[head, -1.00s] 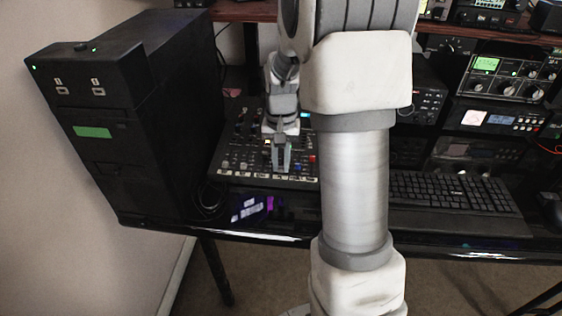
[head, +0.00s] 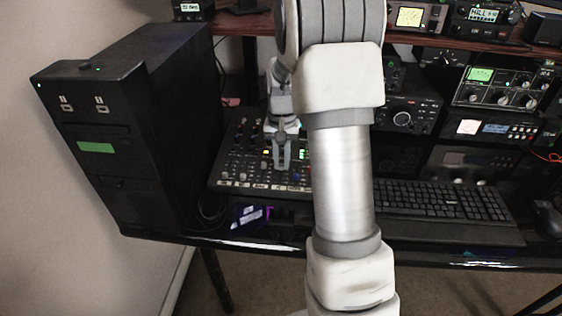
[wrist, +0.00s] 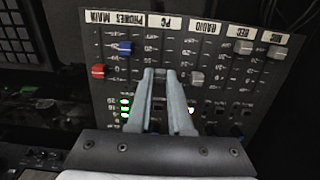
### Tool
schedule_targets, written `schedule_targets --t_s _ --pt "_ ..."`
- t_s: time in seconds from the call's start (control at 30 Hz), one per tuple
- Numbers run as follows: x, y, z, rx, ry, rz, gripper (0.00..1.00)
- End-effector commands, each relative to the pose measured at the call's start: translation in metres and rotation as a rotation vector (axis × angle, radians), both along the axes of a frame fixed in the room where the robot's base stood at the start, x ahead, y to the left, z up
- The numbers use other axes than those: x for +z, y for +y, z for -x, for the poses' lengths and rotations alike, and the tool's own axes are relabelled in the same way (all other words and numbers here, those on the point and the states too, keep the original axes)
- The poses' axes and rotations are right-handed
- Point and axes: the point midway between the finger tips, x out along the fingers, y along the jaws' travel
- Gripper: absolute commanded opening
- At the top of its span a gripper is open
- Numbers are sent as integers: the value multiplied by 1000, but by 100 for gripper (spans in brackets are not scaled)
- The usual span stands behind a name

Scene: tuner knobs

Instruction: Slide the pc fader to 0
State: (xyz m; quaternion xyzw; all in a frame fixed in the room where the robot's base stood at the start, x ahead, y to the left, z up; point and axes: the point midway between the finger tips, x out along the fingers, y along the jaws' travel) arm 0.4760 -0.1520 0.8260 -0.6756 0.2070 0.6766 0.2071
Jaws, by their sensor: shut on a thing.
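The black mixer panel (head: 232,172) lies on the desk, left of my arm. It fills much of the wrist view (wrist: 221,62), with its labels upside down. The PC label (wrist: 166,23) stands above a grey fader knob (wrist: 160,72), the pc fader. My gripper (wrist: 160,75) is shut on this knob, a fingertip on either side; the fingers partly hide it and its scale. In the head view my gripper (head: 281,164) points down at the mixer's front part. The knob is too small to make out there.
In the wrist view a red knob (wrist: 98,70) and a blue knob (wrist: 125,47) are left of the pc fader; a grey radio knob (wrist: 196,79) is close on its right. A black tower (head: 130,130) stands left of the mixer, a keyboard (head: 440,200) to the right.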

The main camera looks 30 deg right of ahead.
Motion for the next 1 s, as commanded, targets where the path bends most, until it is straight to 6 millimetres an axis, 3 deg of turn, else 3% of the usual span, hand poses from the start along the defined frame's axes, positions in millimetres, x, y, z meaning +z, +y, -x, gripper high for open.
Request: schedule_targets --t_s 0.13,0.17,0.3,0.67,0.77,1.0 --pt "1 0 -1 0 -3 1 0" --pt "1 0 -1 0 -3 1 24" --pt "0 0 0 0 -2 0 49" --pt "5 0 0 0 -2 1 49" --pt "17 0 0 0 -2 2 49" --pt "73 0 -1 1 -6 3 49"
